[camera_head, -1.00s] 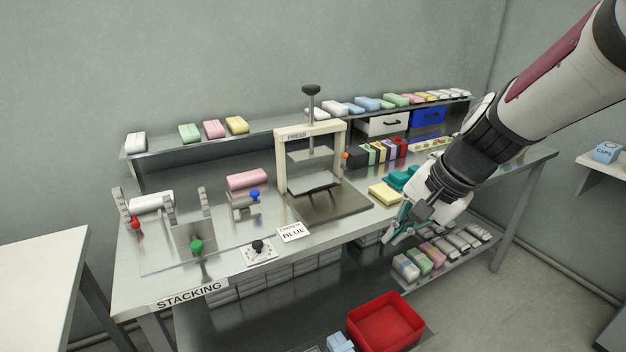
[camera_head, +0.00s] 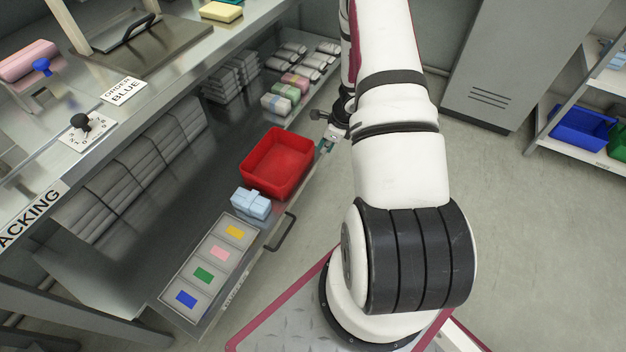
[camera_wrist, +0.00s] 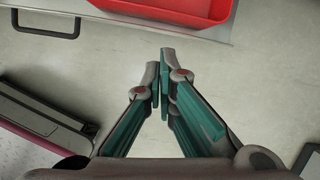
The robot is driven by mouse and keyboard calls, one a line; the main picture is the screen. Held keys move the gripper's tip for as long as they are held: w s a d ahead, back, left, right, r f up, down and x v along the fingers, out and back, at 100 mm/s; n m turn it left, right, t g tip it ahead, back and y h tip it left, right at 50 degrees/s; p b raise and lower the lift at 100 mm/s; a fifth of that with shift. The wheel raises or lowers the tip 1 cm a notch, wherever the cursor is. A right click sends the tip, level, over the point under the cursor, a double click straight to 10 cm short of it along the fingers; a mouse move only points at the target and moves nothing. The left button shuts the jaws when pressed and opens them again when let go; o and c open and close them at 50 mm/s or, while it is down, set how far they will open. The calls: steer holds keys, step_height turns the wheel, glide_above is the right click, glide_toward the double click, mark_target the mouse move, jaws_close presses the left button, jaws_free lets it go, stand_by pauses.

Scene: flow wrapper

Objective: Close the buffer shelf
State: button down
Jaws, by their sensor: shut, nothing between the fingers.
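The buffer shelf (camera_head: 215,207) is the grey lower shelf under the bench, and it sticks out past the bench's front edge. Its dark bar handle (camera_head: 283,232) is on its front edge; in the wrist view the handle (camera_wrist: 46,30) is at the upper left. My gripper (camera_head: 326,146) is outside the shelf front, beside the red bin and away from the handle. In the wrist view my gripper (camera_wrist: 160,62) has its teal fingers together with nothing between them, over the floor. The fingertips are small and partly hidden by the arm in the head view.
On the shelf are a red bin (camera_head: 280,162), a light blue wrapped pack (camera_head: 251,203), and a row of colour cards (camera_head: 203,275). Several wrapped packs lie farther back. A grey cabinet (camera_head: 490,70) and a rack with a blue bin (camera_head: 583,128) stand right. Floor between is clear.

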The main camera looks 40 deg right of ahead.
steer(key=s+d+f+m+b, duration=0.1)
steer(key=s+f+m, duration=0.15)
steer(key=f, duration=0.55)
steer(key=w+a+b+x, duration=0.1)
steer(key=w+b+x, duration=0.1)
steer(key=x, duration=0.8)
steer(key=shift+r+g+b, duration=0.35)
steer(key=shift+g+b, duration=0.05)
steer(key=shift+b, duration=0.5)
steer(key=shift+w, duration=0.2)
